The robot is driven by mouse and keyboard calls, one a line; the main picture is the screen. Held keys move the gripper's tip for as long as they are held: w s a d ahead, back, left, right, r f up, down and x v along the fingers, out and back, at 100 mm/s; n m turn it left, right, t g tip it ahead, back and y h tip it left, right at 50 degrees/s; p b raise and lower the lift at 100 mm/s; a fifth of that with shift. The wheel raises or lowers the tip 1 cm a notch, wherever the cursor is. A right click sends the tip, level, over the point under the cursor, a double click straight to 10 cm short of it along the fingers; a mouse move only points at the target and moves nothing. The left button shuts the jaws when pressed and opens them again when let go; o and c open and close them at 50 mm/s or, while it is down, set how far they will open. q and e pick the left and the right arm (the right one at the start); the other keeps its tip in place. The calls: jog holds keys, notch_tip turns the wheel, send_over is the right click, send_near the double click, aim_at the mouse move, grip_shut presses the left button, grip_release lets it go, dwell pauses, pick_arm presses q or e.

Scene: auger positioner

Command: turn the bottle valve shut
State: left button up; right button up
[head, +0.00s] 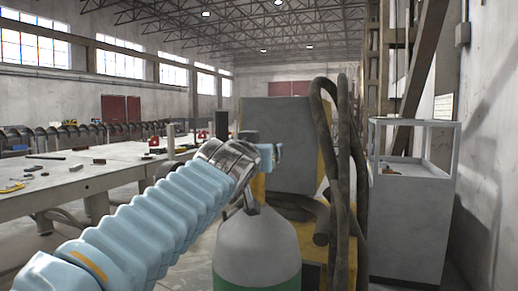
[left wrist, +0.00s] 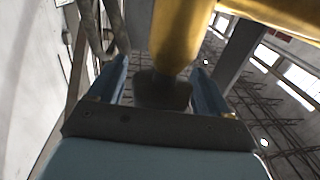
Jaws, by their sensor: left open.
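The gas bottle (head: 258,245) stands upright at the lower middle of the head view, grey above and green below. My left gripper (head: 270,156) is above its top, and my arm and gripper hide most of the valve there. In the left wrist view my left gripper (left wrist: 160,70) is open, with one blue finger on each side. A dark knob-like part (left wrist: 162,92) of the valve lies between the fingers, with the gold valve body (left wrist: 180,35) beyond it. Gaps show beside the dark part; I cannot tell whether either finger touches it. My right gripper is in neither view.
A yellow-framed machine with a grey panel (head: 285,120) stands just behind the bottle. Thick dark hoses (head: 342,170) hang to its right. A grey cabinet (head: 410,215) stands further right. A long table (head: 110,178) with small tools runs along the left.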

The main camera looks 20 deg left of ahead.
pick_arm(q)
jog(key=shift+r, duration=0.1)
jog(key=c, duration=1)
